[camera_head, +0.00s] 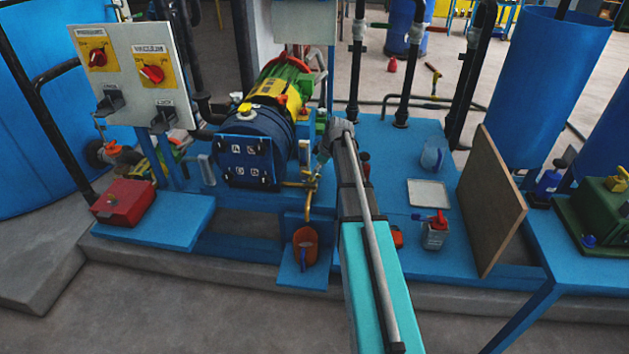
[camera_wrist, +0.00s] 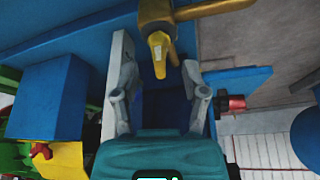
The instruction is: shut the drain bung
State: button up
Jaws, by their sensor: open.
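A brass drain pipe (camera_head: 308,190) comes down at the front of the dark blue autoclave vessel (camera_head: 247,150), above a small blue shelf. In the wrist view the brass pipe (camera_wrist: 215,8) runs across the top, with a yellow piece (camera_wrist: 159,50) hanging from it; I take this piece as the drain bung or its handle, but cannot be sure. My gripper (camera_wrist: 155,62) is open, with a grey finger on each side of the yellow piece. I see no clear contact. In the head view my gripper (camera_head: 324,152) is beside the brass pipe, partly hidden by my arm.
An orange jug (camera_head: 305,247) stands on the low shelf below the pipe. A switch panel (camera_head: 137,75) and a red box (camera_head: 123,201) are at left. A brown board (camera_head: 490,200), a white tray (camera_head: 427,194) and a red-topped jar (camera_head: 434,232) are at right.

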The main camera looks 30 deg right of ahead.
aim_at(312, 178)
jog(key=shift+b+x, duration=1.45)
jog(key=shift+x, duration=0.4)
